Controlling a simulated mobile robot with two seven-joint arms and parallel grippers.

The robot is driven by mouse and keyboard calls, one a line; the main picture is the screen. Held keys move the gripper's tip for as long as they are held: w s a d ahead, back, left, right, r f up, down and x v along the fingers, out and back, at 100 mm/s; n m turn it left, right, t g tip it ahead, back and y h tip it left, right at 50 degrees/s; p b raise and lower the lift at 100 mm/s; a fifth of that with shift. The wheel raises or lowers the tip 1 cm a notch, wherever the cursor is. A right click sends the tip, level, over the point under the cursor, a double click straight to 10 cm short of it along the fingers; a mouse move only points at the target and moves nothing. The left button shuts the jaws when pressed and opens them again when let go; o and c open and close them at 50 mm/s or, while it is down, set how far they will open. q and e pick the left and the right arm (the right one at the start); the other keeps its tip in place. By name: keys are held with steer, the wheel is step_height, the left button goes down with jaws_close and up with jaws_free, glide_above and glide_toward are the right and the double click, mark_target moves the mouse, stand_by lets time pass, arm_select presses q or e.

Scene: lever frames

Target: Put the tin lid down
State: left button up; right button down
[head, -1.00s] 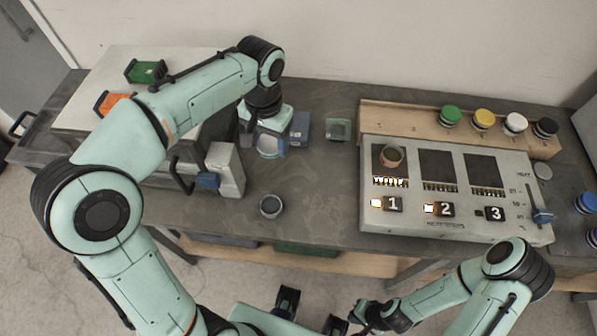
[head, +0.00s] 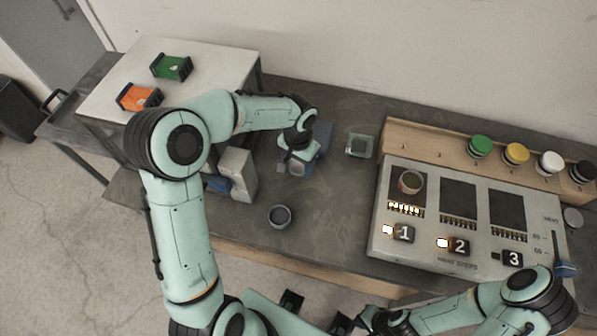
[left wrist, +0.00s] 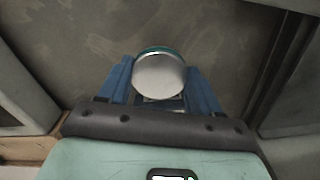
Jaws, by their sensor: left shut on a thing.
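My left gripper (head: 297,165) is over the grey bench, in front of a blue-grey block. In the left wrist view its two blue fingers (left wrist: 160,85) are shut on a round silvery disc with a teal edge, the tin lid (left wrist: 160,76). The bench top shows beyond the lid; whether the lid touches it I cannot tell. In the head view the gripper mostly hides the lid. My right gripper (head: 366,321) is low at the bottom edge, and its fingers are too small and dark to read.
A small dark open cup (head: 279,216) stands on the bench nearer me. A small greenish square dish (head: 359,145) is to the gripper's right. A numbered panel (head: 383,232) with lit lamps and a rack of coloured-capped jars (head: 480,146) fills the right. A white-and-blue box (head: 238,172) stands left.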

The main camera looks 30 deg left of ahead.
mark_target(298, 178)
arm_select(q)
steer(key=shift+f, duration=2.5)
steer(key=shift+f+b, duration=0.25)
steer(key=shift+b, duration=0.05)
steer(key=o, duration=1)
steer(key=shift+r, duration=0.1)
steer(key=shift+r, duration=0.1)
